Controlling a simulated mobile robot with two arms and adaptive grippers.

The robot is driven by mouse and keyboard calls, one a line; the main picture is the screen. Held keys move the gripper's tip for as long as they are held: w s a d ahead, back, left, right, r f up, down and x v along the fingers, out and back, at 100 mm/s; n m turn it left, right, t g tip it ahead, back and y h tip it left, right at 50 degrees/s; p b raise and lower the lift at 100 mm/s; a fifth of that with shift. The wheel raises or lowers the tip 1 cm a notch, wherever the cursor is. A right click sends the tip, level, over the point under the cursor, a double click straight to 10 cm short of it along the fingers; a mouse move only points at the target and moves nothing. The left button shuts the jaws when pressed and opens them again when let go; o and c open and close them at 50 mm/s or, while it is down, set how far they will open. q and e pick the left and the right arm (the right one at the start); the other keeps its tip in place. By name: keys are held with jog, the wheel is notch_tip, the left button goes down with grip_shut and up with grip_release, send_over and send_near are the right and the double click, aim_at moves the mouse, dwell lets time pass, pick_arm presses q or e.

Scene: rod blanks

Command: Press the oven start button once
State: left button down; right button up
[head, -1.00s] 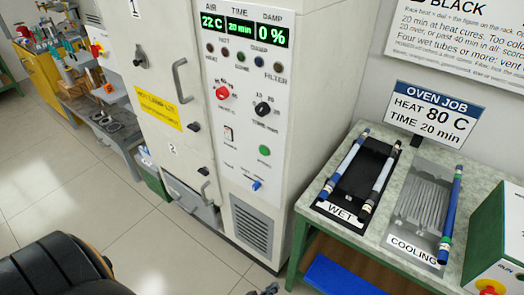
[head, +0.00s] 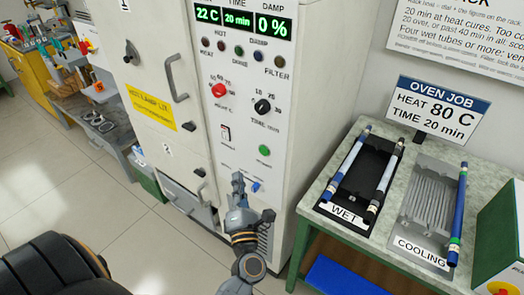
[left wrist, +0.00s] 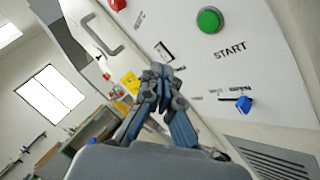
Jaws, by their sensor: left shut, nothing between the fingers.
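The green start button (head: 264,151) is on the lower front panel of the white oven (head: 310,95). In the left wrist view the button (left wrist: 209,19) shows above the word START, at the upper right. My left gripper (head: 238,180) is in front of the panel, below and left of the button in the head view. Its fingertips (left wrist: 160,72) are together with nothing between them, and they appear apart from the button. The gap to the panel is hard to judge. My right gripper is not in view.
A red knob (head: 219,90), a black knob (head: 262,106), a rocker switch (head: 226,132) and a blue lever (left wrist: 243,104) share the panel. The displays read 22 C, 20 min and 0 %. A bench (head: 315,190) with WET and COOLING trays stands at right.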

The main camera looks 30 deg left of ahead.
aim_at(264, 151)
pick_arm(q)
jog(key=shift+a+r, duration=0.1)
jog(key=shift+r, duration=0.1)
jog(key=w+b, duration=0.1)
jog(key=w, duration=0.7)
jog(key=shift+w+d+b, duration=0.3)
jog(key=shift+w+d, duration=0.05)
jog(key=shift+w, duration=0.2)
dwell(1.3)
jog(key=shift+w, duration=0.25)
